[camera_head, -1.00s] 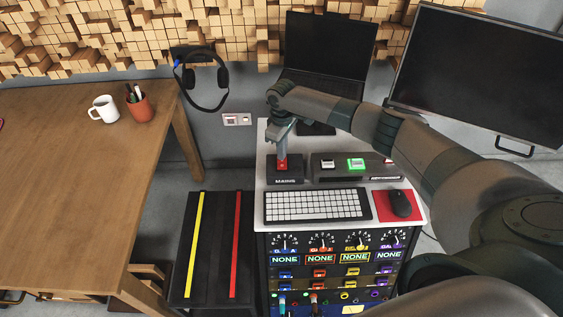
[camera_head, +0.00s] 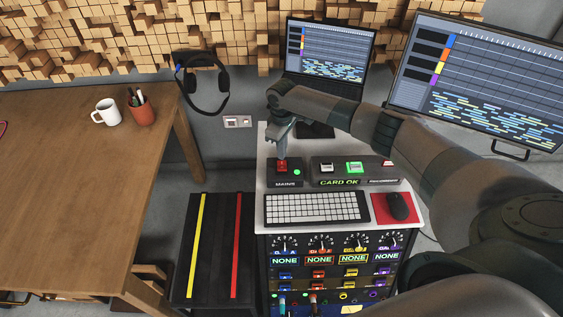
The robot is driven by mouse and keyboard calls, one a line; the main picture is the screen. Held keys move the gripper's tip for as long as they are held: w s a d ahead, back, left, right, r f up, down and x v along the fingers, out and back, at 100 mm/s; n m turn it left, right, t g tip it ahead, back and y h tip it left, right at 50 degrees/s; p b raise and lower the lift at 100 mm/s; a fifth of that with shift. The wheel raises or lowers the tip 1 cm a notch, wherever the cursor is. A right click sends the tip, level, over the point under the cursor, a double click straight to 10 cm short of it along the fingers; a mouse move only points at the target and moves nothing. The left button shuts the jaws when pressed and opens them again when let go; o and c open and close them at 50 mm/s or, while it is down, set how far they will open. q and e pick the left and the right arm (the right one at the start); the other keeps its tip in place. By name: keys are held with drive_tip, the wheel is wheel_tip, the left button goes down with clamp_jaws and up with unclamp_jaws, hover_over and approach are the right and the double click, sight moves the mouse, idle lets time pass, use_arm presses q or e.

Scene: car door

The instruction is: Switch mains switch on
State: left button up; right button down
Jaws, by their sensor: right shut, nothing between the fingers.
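The mains switch is a dark box labelled MAINS (camera_head: 286,183) with a red rocker (camera_head: 282,168) on top, at the back left of the white-topped console. A green light (camera_head: 297,172) glows on the box beside the rocker. My right gripper (camera_head: 282,157) is shut and empty, pointing down at the red rocker, its tips at or just above it; I cannot tell whether they touch. The gripper hides the far part of the rocker. My left gripper is not in view.
A panel reading CARD OK (camera_head: 339,183) stands right of the mains box. The laptop (camera_head: 328,52) and monitor (camera_head: 484,80) show lit screens. A wooden table (camera_head: 70,190) stands left.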

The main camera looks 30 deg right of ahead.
sight(282, 163)
drive_tip(key=shift+r+p, duration=1.85)
drive_tip(key=shift+r, duration=0.3)
